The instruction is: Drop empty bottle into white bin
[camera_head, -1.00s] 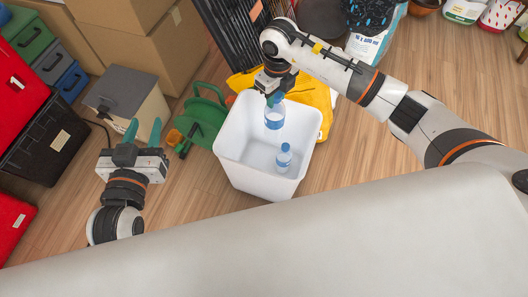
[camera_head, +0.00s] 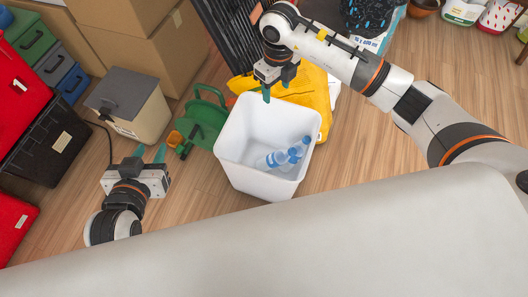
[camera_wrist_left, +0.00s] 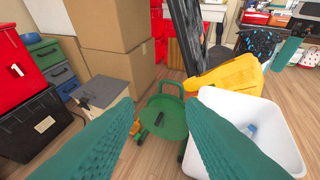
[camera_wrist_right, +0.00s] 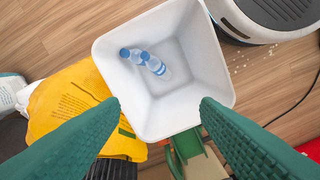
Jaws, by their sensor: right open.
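The white bin (camera_head: 256,184) stands on the wooden floor in the middle of the head view. Two clear bottles with blue caps and labels lie close together inside it, one (camera_head: 270,160) nearer the front and one (camera_head: 298,152) to its right. Both bottles also show in the right wrist view (camera_wrist_right: 156,66). My right gripper (camera_head: 275,91) is open and empty above the bin's back rim. My left gripper (camera_head: 150,154) is open and empty, left of the bin and apart from it. In the left wrist view the bin (camera_wrist_left: 283,143) is partly hidden by a finger.
A green hose reel (camera_head: 204,121) stands left of the bin, and a yellow bag (camera_head: 312,88) lies behind it. A grey-lidded box (camera_head: 125,95), cardboard boxes (camera_head: 145,50) and a black tote (camera_head: 58,140) are further left.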

